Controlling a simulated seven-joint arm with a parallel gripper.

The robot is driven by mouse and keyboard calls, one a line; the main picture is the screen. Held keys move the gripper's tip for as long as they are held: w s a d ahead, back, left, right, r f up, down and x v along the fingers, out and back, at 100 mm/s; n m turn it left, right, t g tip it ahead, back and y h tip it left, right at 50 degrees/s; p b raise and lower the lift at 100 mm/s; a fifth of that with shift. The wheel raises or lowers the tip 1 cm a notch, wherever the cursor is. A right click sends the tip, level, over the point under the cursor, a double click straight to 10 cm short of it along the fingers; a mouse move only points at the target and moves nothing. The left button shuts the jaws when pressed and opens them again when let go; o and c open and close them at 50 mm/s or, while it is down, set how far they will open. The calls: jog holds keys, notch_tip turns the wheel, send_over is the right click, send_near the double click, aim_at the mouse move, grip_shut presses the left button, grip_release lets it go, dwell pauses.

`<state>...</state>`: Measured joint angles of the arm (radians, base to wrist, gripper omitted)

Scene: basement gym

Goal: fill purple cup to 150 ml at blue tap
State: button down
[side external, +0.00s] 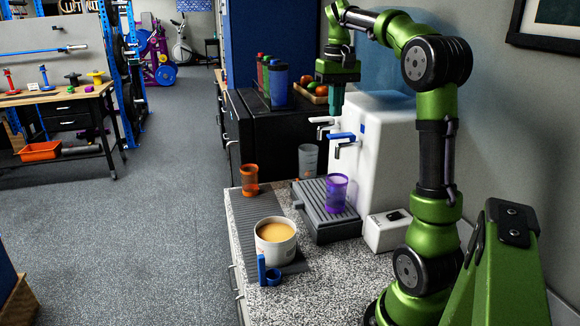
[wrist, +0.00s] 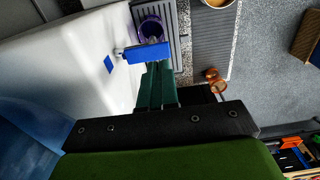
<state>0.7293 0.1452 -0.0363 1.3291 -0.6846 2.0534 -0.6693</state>
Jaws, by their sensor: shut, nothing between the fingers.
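The purple cup (side external: 336,193) stands upright on the grey drip tray (side external: 312,215) below the blue tap (side external: 342,138) of the white dispenser (side external: 383,160). In the wrist view the purple cup (wrist: 152,27) shows partly behind the blue tap lever (wrist: 146,54), so its water level cannot be read. My gripper (side external: 336,112) points down above the blue tap, with its green fingers shut and empty. In the wrist view the gripper fingertips (wrist: 158,68) appear right at the edge of the blue lever; I cannot tell whether they touch it.
A second tap (side external: 322,122) with a light handle is beside the blue one. Several bottles (side external: 279,85) are behind. A small white box (side external: 388,231) sits beside the dispenser.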

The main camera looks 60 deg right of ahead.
aim_at(334, 135)
notch_tip(334, 135, down, 5)
jog(key=shift+r, duration=0.1)
dwell(0.4)
jog(key=shift+w+a+f+g+h, duration=0.15)
jog(key=shift+f+g+h, duration=0.2)
jog(key=shift+f, duration=0.3)
jog(key=shift+r, duration=0.9)
